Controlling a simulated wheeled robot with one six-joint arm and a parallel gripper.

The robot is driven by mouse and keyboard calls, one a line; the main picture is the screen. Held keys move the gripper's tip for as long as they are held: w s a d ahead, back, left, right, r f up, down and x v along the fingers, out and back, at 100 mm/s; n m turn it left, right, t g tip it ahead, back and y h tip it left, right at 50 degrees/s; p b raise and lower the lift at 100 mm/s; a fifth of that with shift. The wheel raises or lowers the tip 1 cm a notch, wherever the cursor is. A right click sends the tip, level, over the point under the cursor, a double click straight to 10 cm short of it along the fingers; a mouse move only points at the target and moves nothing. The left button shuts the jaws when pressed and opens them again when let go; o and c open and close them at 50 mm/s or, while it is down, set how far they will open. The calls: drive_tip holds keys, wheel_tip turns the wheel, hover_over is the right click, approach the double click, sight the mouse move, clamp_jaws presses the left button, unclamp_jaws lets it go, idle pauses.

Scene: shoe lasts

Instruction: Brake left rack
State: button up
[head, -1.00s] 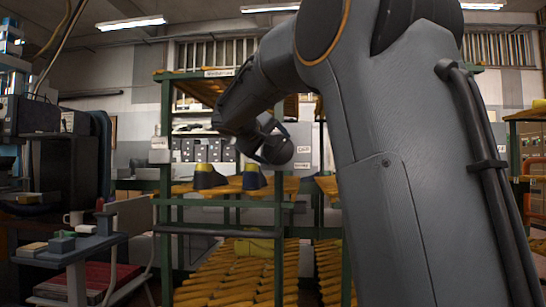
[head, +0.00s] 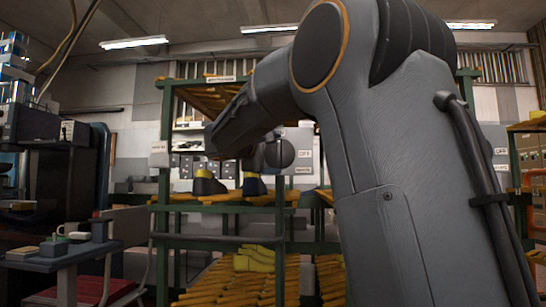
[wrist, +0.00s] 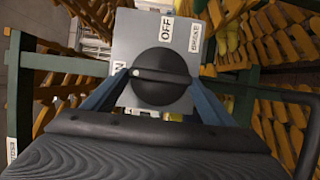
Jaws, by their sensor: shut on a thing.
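The left rack (head: 164,130) is a green frame holding shoe lasts. On its grey switch panel (wrist: 138,28) is a round black knob (wrist: 160,91) with a bar across it. The panel bears an OFF label (wrist: 167,30) and a BRAKE label (wrist: 195,38). A partly hidden label ending in N (wrist: 117,68) is at the left. A pale dot on the bar's left end points towards that label. My gripper (wrist: 160,80) is shut on the knob's bar, one blue finger at each end. In the head view my arm partly hides the knob (head: 280,153).
Dark lasts with yellow tops (head: 206,184) stand on the rack's shelf. A small grey table (head: 75,258) with items is at the left. Another rack (head: 515,125) with a similar OFF panel is at the right.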

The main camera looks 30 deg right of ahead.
idle(0.4)
drive_tip(key=o, duration=1)
drive_tip(key=shift+o, duration=0.2)
drive_tip(key=p+v, duration=0.1)
drive_tip(key=v, duration=0.6)
drive_tip(key=shift+s+a, duration=0.25)
drive_tip(key=shift+a, duration=0.05)
drive_tip(key=shift+f, duration=0.15)
